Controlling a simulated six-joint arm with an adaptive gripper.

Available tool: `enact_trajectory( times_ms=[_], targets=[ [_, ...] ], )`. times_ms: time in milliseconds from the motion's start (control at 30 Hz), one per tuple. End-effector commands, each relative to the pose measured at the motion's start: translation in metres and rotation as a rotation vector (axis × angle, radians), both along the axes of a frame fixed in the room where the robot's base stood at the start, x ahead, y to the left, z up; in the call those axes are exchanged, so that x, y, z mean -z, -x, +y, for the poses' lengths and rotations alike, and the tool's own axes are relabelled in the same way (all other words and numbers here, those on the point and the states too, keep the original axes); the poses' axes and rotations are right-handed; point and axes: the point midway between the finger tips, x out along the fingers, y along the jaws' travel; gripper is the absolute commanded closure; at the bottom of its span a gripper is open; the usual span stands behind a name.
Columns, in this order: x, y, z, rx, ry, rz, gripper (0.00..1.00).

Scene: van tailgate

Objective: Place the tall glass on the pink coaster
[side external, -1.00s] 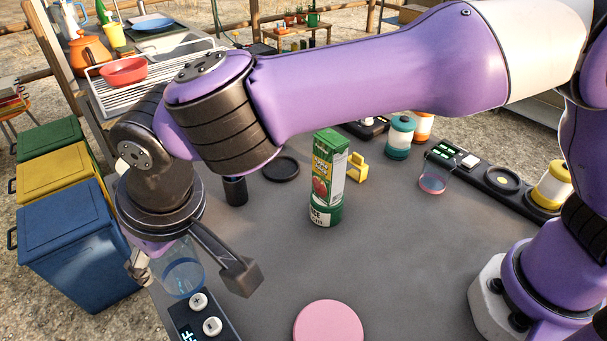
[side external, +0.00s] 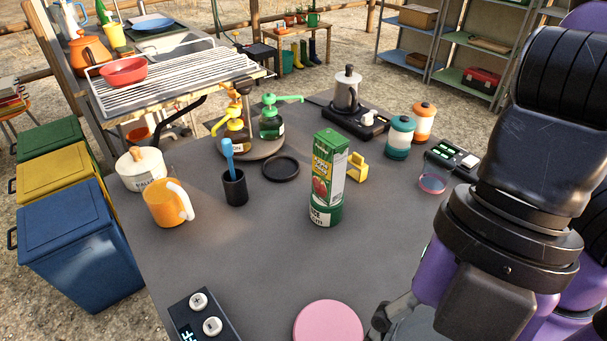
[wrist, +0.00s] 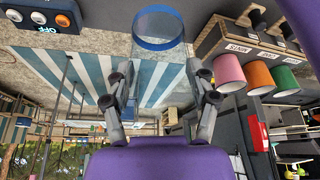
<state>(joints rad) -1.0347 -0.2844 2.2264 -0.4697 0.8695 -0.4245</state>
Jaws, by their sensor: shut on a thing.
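The pink coaster (side external: 328,322) lies flat at the bottom edge of the side view, with nothing on it. My gripper (wrist: 160,85) is shut on the tall glass (wrist: 159,43), a clear glass with a blue band. The glass stands out between the two fingers in the wrist view. In the side view my gripper (side external: 395,315) is at the lower right, just right of the coaster, and is cut off by the frame edge. The glass cannot be made out clearly there, and its tilt cannot be told.
A green carton on a can (side external: 327,180) stands mid-table. A black control box (side external: 204,318) is left of the coaster. An orange mug (side external: 168,204) and a dark cup (side external: 234,188) stand at left. A pink-based clear glass (side external: 433,180) is at right. The table between is clear.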

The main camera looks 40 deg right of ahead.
Motion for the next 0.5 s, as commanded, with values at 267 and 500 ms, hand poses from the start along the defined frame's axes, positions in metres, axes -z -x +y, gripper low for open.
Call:
enact_trajectory(
  times_ms=[267, 500],
  targets=[
    [0.023, -0.017, -0.013, -0.087, 0.007, 0.007, 0.77],
    [0.059, -0.076, -0.016, -0.088, 0.004, 0.006, 0.77]
  ],
)
